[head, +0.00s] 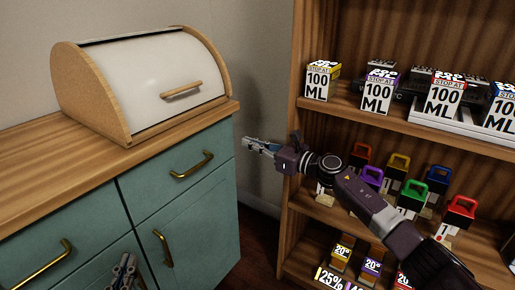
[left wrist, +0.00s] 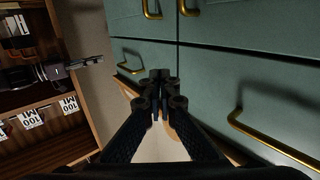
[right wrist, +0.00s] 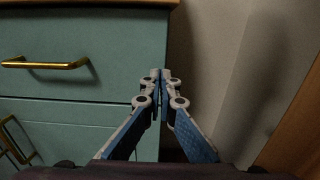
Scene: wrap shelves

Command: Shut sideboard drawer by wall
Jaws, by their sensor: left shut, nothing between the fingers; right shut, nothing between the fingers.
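The teal sideboard (head: 215,225) has an upper right drawer (head: 150,185) nearest the wall, with a brass handle (head: 192,165). Its front looks about flush with the sideboard; a small gap cannot be ruled out. The drawer front (right wrist: 100,30) and handle (right wrist: 45,64) also show in the right wrist view, and the handle shows in the left wrist view (left wrist: 130,68). My right gripper (head: 248,143) is shut and empty, just right of the drawer's right edge. My left gripper (head: 127,262) is shut and empty, low in front of the sideboard, below the drawer.
A bread box (head: 150,75) with a white roll lid stands on the wooden top (head: 40,150). A wooden shelf unit (head: 297,130) with boxes and coloured items stands right, close behind my right arm. A narrow strip of wall (head: 265,100) separates it from the sideboard.

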